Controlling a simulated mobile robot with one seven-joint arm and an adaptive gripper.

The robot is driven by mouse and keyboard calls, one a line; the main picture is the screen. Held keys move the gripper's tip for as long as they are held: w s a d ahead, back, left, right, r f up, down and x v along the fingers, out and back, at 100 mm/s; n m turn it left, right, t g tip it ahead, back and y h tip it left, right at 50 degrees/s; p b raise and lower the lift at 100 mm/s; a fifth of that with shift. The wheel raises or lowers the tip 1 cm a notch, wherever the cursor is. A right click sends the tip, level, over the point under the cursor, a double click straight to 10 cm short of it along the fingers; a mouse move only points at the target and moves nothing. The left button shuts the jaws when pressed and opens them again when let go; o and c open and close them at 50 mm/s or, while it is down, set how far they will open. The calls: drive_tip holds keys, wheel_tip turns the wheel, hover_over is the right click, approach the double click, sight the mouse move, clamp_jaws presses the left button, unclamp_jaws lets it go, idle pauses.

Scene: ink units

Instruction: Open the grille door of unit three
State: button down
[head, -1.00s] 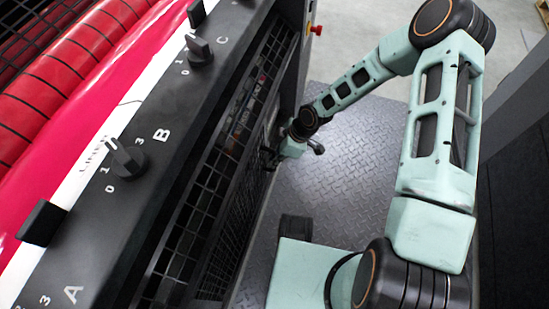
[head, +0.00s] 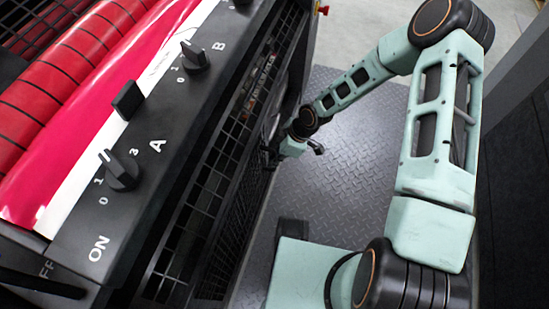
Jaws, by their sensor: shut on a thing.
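The black grille door (head: 232,235) is along the side of the press unit, below the black control ledge. It shows as a dark mesh, seen steeply from above, with another black grille (head: 208,180) above it. My gripper (head: 268,156) is at the far part of the mesh, against the door side. It is small and dark here, and its fingertips blend into the black grille. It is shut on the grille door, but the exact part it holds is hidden. I cannot tell how wide any gap at the door is.
The control ledge (head: 128,220) carries black knobs marked A and B (head: 194,58). Red and pink rollers (head: 70,80) lie left of it. A dark grey wall (head: 515,180) stands at the right.

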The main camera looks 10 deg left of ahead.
drive_tip(key=shift+s+d, duration=0.1)
drive_tip(key=shift+s, duration=0.1)
drive_tip(key=shift+w, duration=0.1)
drive_tip(key=c, duration=2)
unclamp_jaws()
drive_tip(key=shift+o, duration=0.2)
drive_tip(key=v, duration=1.2)
